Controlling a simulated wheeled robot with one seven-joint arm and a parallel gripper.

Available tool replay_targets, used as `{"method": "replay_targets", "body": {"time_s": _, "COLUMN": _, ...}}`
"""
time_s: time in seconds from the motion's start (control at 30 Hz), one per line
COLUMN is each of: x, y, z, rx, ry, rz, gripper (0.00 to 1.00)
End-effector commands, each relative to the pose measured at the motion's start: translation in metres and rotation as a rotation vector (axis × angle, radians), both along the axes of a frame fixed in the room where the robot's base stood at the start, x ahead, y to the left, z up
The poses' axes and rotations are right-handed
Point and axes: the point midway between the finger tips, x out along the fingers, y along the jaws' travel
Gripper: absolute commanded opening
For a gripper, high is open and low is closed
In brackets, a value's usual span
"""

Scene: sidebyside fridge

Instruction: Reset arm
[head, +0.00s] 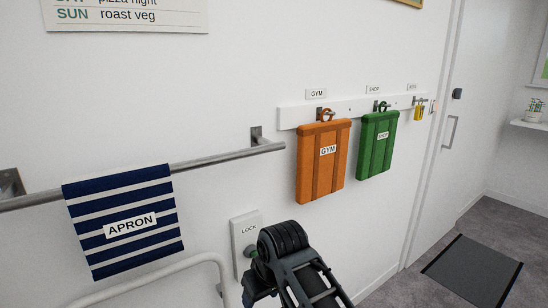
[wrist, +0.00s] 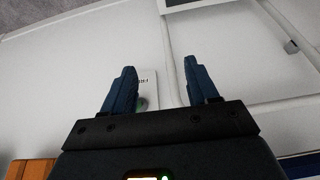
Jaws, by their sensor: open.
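My gripper (wrist: 160,85) is open in the wrist view, with its two blue fingers apart and nothing between them that I can see held. A white plate marked LOCK (head: 243,229) is on the wall in the head view. The plate (wrist: 150,80) also shows in the wrist view, partly hidden behind one finger, with a greenish part near its lower end. In the head view my dark arm rises from the bottom centre close to the plate and covers part of it. My fingers are not clear in that view.
A striped apron (head: 124,222) hangs on a metal rail (head: 230,154). An orange GYM bag (head: 323,161) and a green SHOP bag (head: 377,145) hang on a hook board. A white tube (head: 150,274) curves below. A door (head: 447,130) and dark mat (head: 472,270) are at right.

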Motion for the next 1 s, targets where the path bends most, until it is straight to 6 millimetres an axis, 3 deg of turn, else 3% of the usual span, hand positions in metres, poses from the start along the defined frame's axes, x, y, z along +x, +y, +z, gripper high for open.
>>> {"method": "replay_targets", "body": {"time_s": 0.27, "x": -0.022, "y": -0.001, "z": -0.03, "rx": 0.059, "ry": -0.03, "rz": -0.024, "gripper": 0.59}}
{"method": "replay_targets", "body": {"time_s": 0.47, "x": -0.049, "y": -0.006, "z": -0.06, "rx": 0.122, "ry": -0.069, "rz": -0.061, "gripper": 0.59}}
{"method": "replay_targets", "body": {"time_s": 0.73, "x": -0.121, "y": -0.027, "z": -0.109, "rx": 0.243, "ry": -0.17, "rz": -0.169, "gripper": 0.59}}
{"method": "replay_targets", "body": {"time_s": 1.0, "x": -0.204, "y": -0.068, "z": -0.128, "rx": 0.327, "ry": -0.303, "rz": -0.305, "gripper": 0.59}}
